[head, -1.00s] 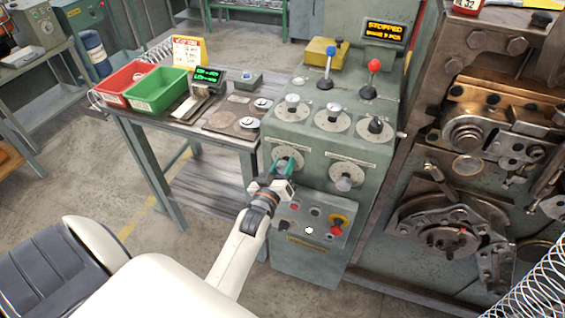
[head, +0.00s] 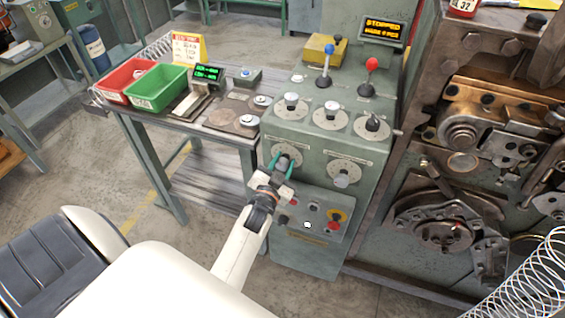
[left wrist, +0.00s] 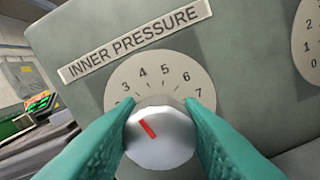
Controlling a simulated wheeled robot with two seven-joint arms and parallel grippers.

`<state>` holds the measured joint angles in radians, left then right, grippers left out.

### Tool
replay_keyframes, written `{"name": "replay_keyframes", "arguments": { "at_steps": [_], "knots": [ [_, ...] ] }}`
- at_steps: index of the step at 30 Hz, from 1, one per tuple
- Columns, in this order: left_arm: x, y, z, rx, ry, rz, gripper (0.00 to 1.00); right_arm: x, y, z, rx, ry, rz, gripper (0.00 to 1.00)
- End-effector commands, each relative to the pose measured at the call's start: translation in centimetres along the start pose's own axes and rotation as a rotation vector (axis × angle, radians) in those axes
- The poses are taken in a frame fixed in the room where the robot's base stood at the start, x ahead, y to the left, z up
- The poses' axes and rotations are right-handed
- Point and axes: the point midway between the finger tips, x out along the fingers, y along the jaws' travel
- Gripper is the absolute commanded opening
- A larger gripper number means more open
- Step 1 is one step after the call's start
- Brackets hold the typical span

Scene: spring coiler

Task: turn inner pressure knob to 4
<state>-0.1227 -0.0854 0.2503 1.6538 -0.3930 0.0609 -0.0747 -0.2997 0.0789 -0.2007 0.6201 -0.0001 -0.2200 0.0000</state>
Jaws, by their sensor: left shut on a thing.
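The inner pressure knob (left wrist: 160,140) is a silver-white round knob with a red mark, on a pale dial (left wrist: 165,72) under the label INNER PRESSURE (left wrist: 138,40). In the left wrist view its red mark points up and left, roughly to the 3 and 4 side; I cannot tell the exact number. Numbers 3 to 7 show; my fingers cover the lower ones. My left gripper (head: 283,163) has its green fingers on either side of the knob, shut on it. The knob also shows in the head view (head: 283,161). My right gripper is not in view.
A second dial with a knob (head: 341,180) sits just to the right. Above are more dials and the blue (head: 327,52) and red (head: 371,64) levers. Below is a button panel (head: 312,216) with a red and yellow switch. A side table (head: 190,127) stands left.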

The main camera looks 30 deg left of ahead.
Motion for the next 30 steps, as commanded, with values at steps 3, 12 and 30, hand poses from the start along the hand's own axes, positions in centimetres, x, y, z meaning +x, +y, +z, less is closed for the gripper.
{"name": "replay_keyframes", "arguments": {
  "at_steps": [3,12,30],
  "knots": [
    [-0.02,-0.04,-0.09,0.065,0.003,0.000,0.11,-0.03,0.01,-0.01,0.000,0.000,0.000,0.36],
    [-0.02,-0.08,-0.10,0.158,0.003,-0.001,0.11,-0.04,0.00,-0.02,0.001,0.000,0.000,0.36],
    [-0.03,-0.09,-0.10,0.172,0.003,-0.001,0.50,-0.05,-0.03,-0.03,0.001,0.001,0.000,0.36]
  ]
}}
